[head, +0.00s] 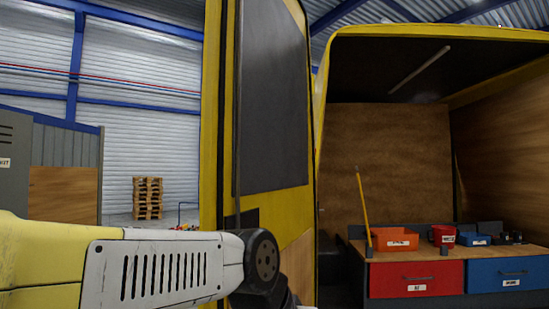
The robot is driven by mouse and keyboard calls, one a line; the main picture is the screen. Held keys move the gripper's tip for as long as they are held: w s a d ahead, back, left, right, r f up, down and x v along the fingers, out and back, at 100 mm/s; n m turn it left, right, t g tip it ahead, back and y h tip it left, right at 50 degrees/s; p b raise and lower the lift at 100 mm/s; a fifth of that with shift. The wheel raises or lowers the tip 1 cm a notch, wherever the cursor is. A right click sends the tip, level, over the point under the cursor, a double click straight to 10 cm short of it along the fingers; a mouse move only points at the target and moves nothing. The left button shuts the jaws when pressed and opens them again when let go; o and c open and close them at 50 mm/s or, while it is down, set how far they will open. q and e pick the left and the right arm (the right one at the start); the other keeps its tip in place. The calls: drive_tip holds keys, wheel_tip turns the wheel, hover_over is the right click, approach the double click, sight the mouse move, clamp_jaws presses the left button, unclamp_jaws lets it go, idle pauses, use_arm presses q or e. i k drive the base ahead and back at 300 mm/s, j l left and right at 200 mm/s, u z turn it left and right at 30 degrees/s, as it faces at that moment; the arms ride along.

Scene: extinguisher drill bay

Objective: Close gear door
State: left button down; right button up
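The yellow-framed gear door (275,210) with a dark upper panel stands open in the middle of the head view. It hangs at the left side of the yellow-edged compartment (330,60), whose inside is in plain sight. My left arm comes in from the lower left and crosses in front of the door's lower part. Its end runs out of the picture at the bottom, so the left gripper is not seen, and I cannot tell whether it touches the door. My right gripper is not in view.
Inside the compartment, a workbench has a red drawer (410,280) and a blue drawer (508,275). An orange bin (395,239), a red container (442,235) and a blue bin (473,239) stand on top. A yellow pole (363,205) leans there. Stacked pallets (148,198) stand far left.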

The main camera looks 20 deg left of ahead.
sight(258, 163)
drive_tip(key=j+z, duration=0.1)
drive_tip(key=j, duration=0.45)
drive_tip(key=k+j, duration=0.1)
drive_tip(key=j, duration=0.45)
drive_tip(key=k+j+z, duration=0.15)
drive_tip(key=j, duration=0.95)
drive_tip(key=k+j+z, duration=0.1)
drive_tip(key=k+j, duration=0.85)
drive_tip(key=i+l, duration=0.35)
